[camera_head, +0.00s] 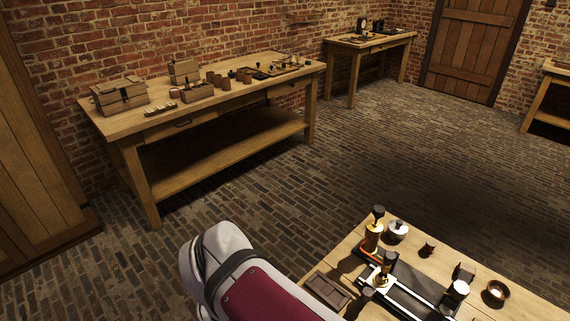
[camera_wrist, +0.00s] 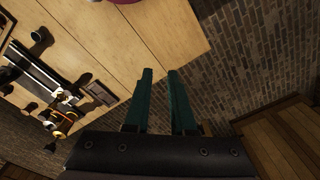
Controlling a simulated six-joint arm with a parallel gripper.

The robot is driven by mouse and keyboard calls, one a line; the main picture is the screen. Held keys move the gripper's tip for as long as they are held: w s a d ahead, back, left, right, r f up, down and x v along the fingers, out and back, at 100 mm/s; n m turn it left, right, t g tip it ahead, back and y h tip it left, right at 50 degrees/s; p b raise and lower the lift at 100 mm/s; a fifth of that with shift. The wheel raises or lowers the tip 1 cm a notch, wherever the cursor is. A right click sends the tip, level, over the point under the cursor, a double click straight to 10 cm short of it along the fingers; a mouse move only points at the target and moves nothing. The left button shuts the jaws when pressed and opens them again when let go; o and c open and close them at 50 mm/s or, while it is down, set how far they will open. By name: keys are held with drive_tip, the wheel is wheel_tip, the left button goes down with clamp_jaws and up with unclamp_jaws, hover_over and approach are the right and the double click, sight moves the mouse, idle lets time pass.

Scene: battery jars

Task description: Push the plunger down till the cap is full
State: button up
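On the near table at the lower right of the head view stands a brass-coloured cylinder (camera_head: 372,239) with a black knob (camera_head: 378,211) on top, which may be the plunger. A second black-topped post (camera_head: 386,261) stands in front of it, over a pale plate. I cannot tell which part is the cap. In the wrist view the brass piece (camera_wrist: 62,125) shows at the left, with its black knob (camera_wrist: 50,147). My gripper (camera_wrist: 160,72) has two teal fingers apart with nothing between them. It is over the table's edge, away from the brass piece. The head view does not show the fingers.
The near table also bears a white-lidded pot (camera_head: 398,231), a small dark cup (camera_head: 428,248), a round brown bowl (camera_head: 496,291) and a flat brown tray (camera_head: 327,290). A long workbench (camera_head: 120,122) with boxes and jars stands along the brick wall. The floor between is clear.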

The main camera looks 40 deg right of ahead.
sight(381, 206)
drive_tip(key=w+d+m, duration=0.1)
drive_tip(key=d, duration=0.1)
drive_tip(key=w+d+h, duration=0.1)
drive_tip(key=d, duration=0.2)
drive_tip(key=w+d+r+m+h, duration=0.1)
drive_tip(key=d, duration=0.1)
drive_tip(key=shift+w+d+r+m, duration=0.1)
drive_tip(key=shift+w+d+m, duration=0.2)
drive_tip(key=shift+w, duration=0.05)
drive_tip(key=shift+c, duration=1.2)
drive_tip(key=w+d+m+h, duration=0.1)
drive_tip(key=d, duration=0.4)
drive_tip(key=w+d+r+m+h, duration=0.1)
drive_tip(key=d, duration=0.3)
drive_tip(key=w+d+r+m+h, duration=0.1)
drive_tip(key=d, duration=0.4)
drive_tip(key=shift+d+r+m, duration=0.25)
drive_tip(key=shift+d+m, duration=0.05)
drive_tip(key=shift+m, duration=0.1)
clamp_jaws()
drive_tip(key=s+d+r+m+h, duration=0.2)
drive_tip(key=d+m+h, duration=0.1)
drive_tip(key=d, duration=1.3)
drive_tip(key=shift+d+r+m+g+h, duration=0.2)
drive_tip(key=shift+d+m+g+h, duration=0.1)
drive_tip(key=shift+d+h, duration=0.1)
